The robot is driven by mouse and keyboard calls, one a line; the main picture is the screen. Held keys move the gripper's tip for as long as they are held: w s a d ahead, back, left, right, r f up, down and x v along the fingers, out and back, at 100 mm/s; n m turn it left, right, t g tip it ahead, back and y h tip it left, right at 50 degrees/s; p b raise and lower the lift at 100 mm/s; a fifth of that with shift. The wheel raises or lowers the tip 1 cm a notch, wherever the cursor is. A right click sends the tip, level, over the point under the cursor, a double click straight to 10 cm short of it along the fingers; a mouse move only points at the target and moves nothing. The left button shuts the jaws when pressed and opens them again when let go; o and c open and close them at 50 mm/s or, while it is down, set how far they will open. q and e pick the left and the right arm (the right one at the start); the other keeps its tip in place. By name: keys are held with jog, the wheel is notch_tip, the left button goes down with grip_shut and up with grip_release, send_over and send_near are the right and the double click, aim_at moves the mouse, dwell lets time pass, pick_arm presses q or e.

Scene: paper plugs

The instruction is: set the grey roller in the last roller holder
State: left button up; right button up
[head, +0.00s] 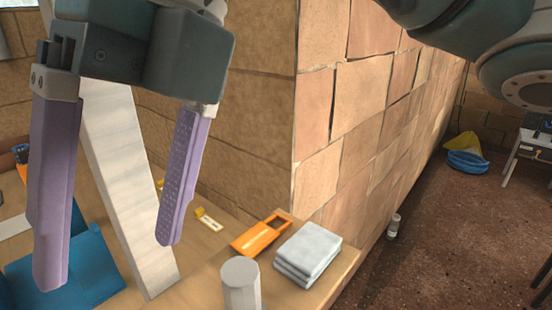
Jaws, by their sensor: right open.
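My right gripper (105,265) hangs at the upper left with its two purple fingers pointing down. It is open and wide, with no object held between the fingers. A grey cylinder (241,288), which looks like the grey roller, stands upright at the bottom edge of the view, cut off below. It is to the right of the gripper and apart from it. I cannot make out a roller holder for certain. My left gripper is not in view.
A pale upright post (122,185) passes behind the gripper. A blue tray (85,270) lies at lower left. An orange case (262,235) and folded grey cloths (307,252) lie on the wooden table (205,285). A brick wall (350,110) rises behind.

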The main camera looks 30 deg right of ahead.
jog(key=s+a+r+g+y, duration=0.2)
jog(key=s+a+r+y, duration=0.4)
jog(key=a+r+y, duration=0.4)
notch_tip(320, 180, up, 4)
jog(key=a+m+y, duration=0.2)
jog(key=y, duration=0.2)
jog(key=w+d+r+m+t+y, duration=0.4)
jog(key=w+d+r+m+t, duration=0.3)
jog(key=m+t, duration=0.55)
jog(key=w+d+f+m+t+h, duration=0.45)
jog(key=d+f+m+h, duration=0.3)
jog(key=m+h, duration=0.3)
jog(key=w+d+f+m+t+h, duration=0.3)
jog(key=d+f+m+t+h, duration=0.25)
jog(key=d+m+h, duration=0.4)
notch_tip(320, 180, down, 10)
jog(key=s+d+r+m+g+h, duration=0.1)
jog(key=s+d+m+g+h, duration=0.15)
jog(key=m+g, duration=0.2)
jog(key=s+f+g, duration=0.5)
jog(key=s+f, duration=0.2)
jog(key=s, duration=0.2)
jog(key=s+d+f+g, duration=0.1)
jog(key=s+f+g, duration=0.5)
jog(key=s+f, duration=0.2)
jog(key=s, duration=0.2)
jog(key=shift+s+d, duration=0.3)
jog(key=shift+y, duration=0.25)
